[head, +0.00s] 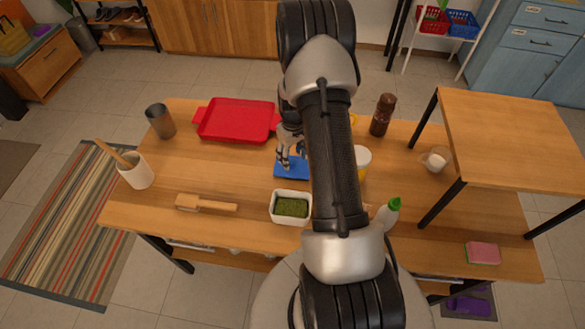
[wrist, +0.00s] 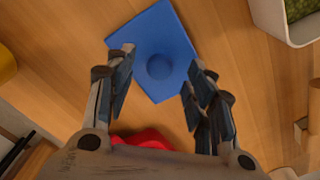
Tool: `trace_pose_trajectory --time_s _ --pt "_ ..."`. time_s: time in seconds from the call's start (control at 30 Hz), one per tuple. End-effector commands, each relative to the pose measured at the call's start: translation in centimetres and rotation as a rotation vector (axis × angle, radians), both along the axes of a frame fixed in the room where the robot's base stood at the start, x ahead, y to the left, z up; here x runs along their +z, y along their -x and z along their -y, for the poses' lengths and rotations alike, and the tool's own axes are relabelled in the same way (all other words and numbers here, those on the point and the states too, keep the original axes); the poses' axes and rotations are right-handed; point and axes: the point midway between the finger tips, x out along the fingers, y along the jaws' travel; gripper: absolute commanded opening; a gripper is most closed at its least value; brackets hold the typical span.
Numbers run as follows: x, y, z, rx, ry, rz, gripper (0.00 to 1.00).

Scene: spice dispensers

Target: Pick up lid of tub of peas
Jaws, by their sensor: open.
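The blue lid (head: 292,174) is a flat square with a round raised knob in its middle. It lies on the wooden table, behind the tub of peas, and is partly covered by my gripper and arm in the head view. The tub of peas (head: 291,207) is white, open at the top, with green contents. My gripper (head: 290,162) is open, pointing down over the lid. In the wrist view the lid (wrist: 153,32) shows beyond my fingers (wrist: 160,68), with the knob between the two fingertips. I cannot tell the exact height above it.
A red tray (head: 237,120) lies behind the lid, to the left. A raised wooden shelf (head: 510,135) stands at the right end.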

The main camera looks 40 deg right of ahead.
Motion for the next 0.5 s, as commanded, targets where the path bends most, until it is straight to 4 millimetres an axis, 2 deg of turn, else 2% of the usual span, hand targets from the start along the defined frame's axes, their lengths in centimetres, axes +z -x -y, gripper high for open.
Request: trace_pose_trajectory --time_s 0.03,0.13,0.37,0.5 --pt "-1.2 0.1 -0.1 0.0 -0.001 -0.002 0.49" --pt "-2.3 0.1 -0.1 0.0 -0.001 -0.002 0.49" --pt "-2.3 0.0 0.0 0.0 0.001 0.0 0.49" --pt "-2.3 0.0 0.0 0.0 0.0 0.0 0.4"
